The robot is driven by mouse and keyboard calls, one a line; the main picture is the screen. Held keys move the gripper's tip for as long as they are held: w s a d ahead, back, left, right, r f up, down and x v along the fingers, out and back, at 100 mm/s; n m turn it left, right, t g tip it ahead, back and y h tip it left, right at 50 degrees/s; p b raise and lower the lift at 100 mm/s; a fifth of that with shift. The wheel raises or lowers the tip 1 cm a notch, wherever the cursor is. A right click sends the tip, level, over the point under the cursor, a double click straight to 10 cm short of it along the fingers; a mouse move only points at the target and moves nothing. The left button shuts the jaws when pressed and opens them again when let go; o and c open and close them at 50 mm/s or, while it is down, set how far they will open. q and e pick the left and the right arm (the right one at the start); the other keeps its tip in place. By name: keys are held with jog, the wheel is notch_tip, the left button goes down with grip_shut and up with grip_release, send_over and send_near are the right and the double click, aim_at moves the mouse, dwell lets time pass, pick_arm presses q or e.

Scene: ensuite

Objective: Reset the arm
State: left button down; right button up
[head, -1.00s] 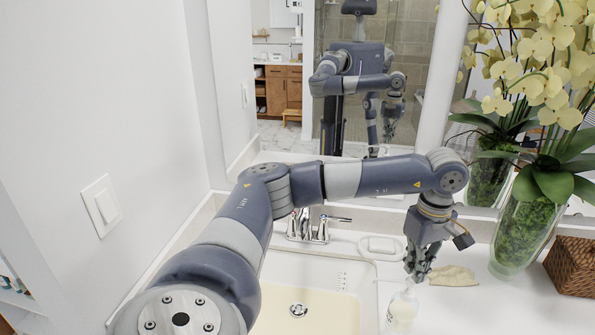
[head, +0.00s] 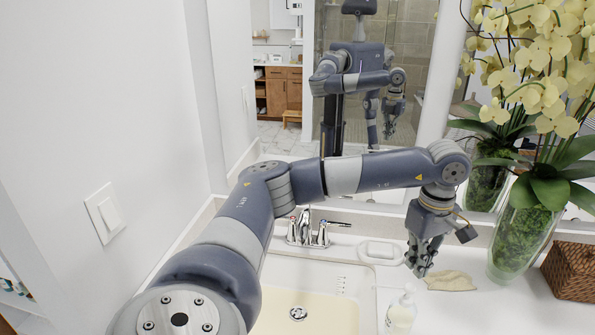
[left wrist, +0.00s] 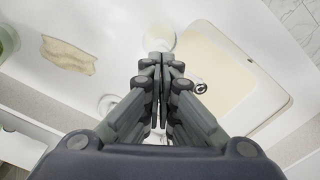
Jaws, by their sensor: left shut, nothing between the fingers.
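My left arm reaches across the sink from the left in the head view. Its gripper (head: 421,268) points down above the counter, to the right of the sink. The fingers are together with nothing between them, as the left wrist view (left wrist: 162,62) also shows. A clear soap bottle (head: 401,312) stands on the counter below the gripper, apart from it in the head view. In the left wrist view the bottle (left wrist: 161,38) shows just beyond the fingertips. My right gripper is not in view directly.
The sink (head: 290,312) with its chrome faucet (head: 310,230) lies under the arm. A soap dish (head: 381,251) and a beige cloth (head: 450,281) lie on the counter. A glass vase of orchids (head: 520,240) and a wicker basket (head: 572,272) stand at right. A mirror is behind.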

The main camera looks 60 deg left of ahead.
pick_arm(q)
notch_tip(320, 180, up, 2)
jog(key=shift+r+p, duration=0.2)
jog(key=shift+p, duration=0.25)
